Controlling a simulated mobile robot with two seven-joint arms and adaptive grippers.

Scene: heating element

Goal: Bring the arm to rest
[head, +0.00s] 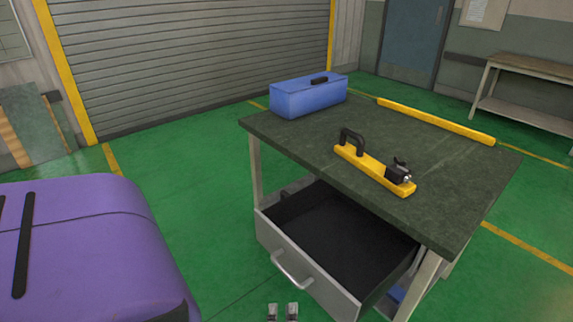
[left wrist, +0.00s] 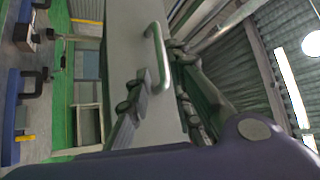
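My left gripper (head: 282,311) shows only its two fingertips at the bottom edge of the head view. They are spread apart with nothing between them. They point toward the grey drawer handle (head: 291,270) and appear a little short of it. In the left wrist view, the open fingers (left wrist: 160,72) frame the same handle (left wrist: 157,50) on the drawer front; contact cannot be told. The drawer (head: 310,277) is pulled out under the table and its visible inside looks empty. My right gripper is in neither view.
The dark-topped table (head: 440,215) carries a blue box (head: 308,97), a yellow tool with a black handle (head: 372,168) and a long yellow bar (head: 435,121) along its far edge. A bench (head: 530,68) stands at the back right.

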